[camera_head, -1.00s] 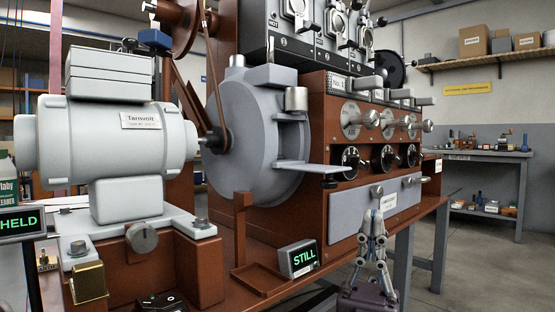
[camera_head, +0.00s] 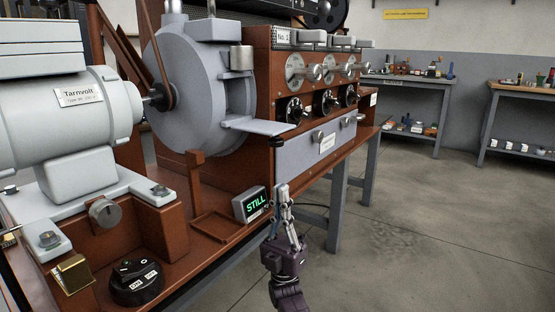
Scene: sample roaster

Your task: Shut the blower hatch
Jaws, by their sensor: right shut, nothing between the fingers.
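The blower is a grey round housing (camera_head: 193,90) beside the motor. A flat light-grey flap, which looks like the blower hatch (camera_head: 262,127), sticks out level from the opening on its right side, so it stands open. A dark knob (camera_head: 277,141) sits under the flap's outer edge. My right gripper (camera_head: 282,192) is shut and empty, pointing up. In the picture it is below the flap, just right of the STILL display, and apart from the flap. My left gripper is not in view.
The motor (camera_head: 75,115) stands at the left. The STILL display (camera_head: 250,204) sits at the bench edge, and a black rotary switch (camera_head: 137,280) is nearer. The brown roaster panel (camera_head: 262,60) with knobs is behind the flap. Open floor (camera_head: 430,230) lies to the right.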

